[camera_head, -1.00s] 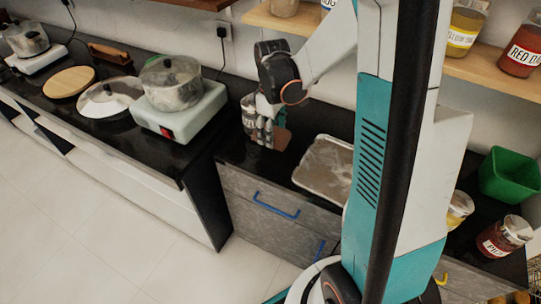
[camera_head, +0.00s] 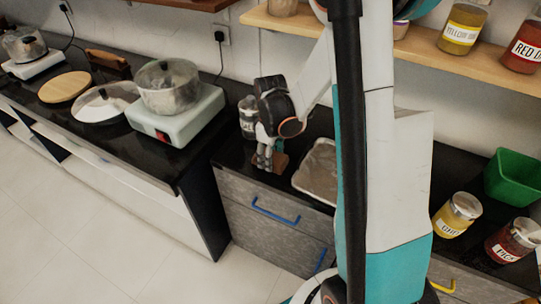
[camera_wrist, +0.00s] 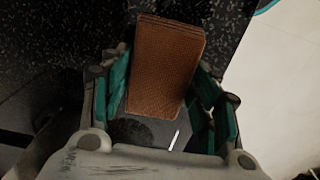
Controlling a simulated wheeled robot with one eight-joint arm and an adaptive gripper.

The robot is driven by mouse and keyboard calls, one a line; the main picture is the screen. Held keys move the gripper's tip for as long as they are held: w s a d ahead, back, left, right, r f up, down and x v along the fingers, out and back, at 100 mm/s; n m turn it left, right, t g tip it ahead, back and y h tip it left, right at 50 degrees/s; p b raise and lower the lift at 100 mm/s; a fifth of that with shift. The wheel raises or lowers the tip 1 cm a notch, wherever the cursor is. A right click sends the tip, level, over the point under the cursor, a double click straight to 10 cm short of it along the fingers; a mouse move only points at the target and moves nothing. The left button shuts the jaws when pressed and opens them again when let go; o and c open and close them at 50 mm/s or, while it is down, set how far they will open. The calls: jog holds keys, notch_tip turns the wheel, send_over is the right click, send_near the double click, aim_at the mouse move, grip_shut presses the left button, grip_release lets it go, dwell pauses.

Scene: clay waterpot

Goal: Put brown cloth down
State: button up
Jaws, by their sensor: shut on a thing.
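The brown cloth (camera_wrist: 168,62) is a folded rectangle with a woven texture. In the wrist view it lies between the green-lined fingers of my gripper (camera_wrist: 165,105), which is shut on it. In the head view my gripper (camera_head: 265,160) points down over the black counter (camera_head: 232,152) near its front edge, and the cloth (camera_head: 280,161) shows partly behind the fingers. I cannot tell whether the cloth touches the counter.
A grey tray (camera_head: 318,172) lies just right of my gripper. A jar (camera_head: 247,117) stands behind it. Left is a hot plate (camera_head: 165,125) with a metal pot (camera_head: 168,87). Drawers with blue handles (camera_head: 276,210) are below the counter edge.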

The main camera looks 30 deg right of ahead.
jog(key=shift+f, duration=0.15)
jog(key=o, duration=1.2)
notch_tip(320, 180, up, 12)
jog(key=p, duration=0.4)
